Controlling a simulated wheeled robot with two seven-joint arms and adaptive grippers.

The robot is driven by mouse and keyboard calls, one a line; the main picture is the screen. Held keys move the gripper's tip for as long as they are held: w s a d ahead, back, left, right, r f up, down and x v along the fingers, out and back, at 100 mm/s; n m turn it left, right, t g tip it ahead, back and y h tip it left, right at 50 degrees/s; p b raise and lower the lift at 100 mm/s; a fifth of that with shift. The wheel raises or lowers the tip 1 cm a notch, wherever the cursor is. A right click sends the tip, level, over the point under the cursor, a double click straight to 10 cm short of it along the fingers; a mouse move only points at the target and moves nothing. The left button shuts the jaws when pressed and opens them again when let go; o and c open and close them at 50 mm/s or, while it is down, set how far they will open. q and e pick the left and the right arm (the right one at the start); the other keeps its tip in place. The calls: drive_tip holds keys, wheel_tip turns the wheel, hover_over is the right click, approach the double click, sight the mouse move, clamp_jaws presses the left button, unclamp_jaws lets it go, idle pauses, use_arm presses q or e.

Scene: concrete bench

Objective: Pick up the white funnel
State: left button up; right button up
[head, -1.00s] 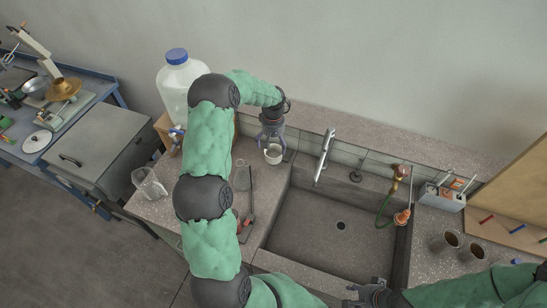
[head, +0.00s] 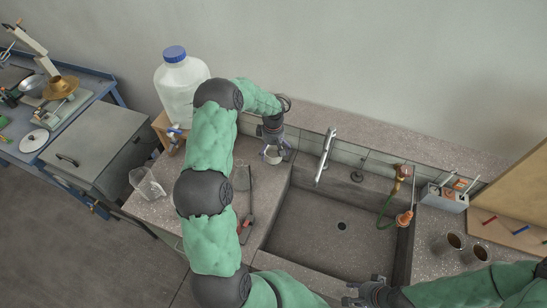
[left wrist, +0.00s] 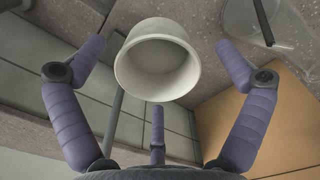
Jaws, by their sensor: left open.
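The white funnel (head: 273,158) stands on the bench left of the sink, near the back wall. It looks like a white cup with a wide round mouth; any stem is hidden. In the left wrist view the funnel (left wrist: 157,62) faces me mouth-first, between the spread purple fingers. My left gripper (head: 275,151) is open, pointing down over the funnel, with its fingers around the rim; I see no clear contact. My right gripper (head: 350,294) is at the front edge of the sink, far from the funnel, and looks open and empty.
The sink (head: 330,235) lies right of the funnel, with a tap (head: 324,157) close by. A large bottle with a blue cap (head: 180,85) stands on a wooden stand at the left.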

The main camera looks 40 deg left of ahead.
sight(274, 156)
use_arm(q)
drive_tip(key=shift+w+f, duration=0.15)
drive_tip(key=shift+f, duration=2.55)
drive_tip(key=c, duration=1.3)
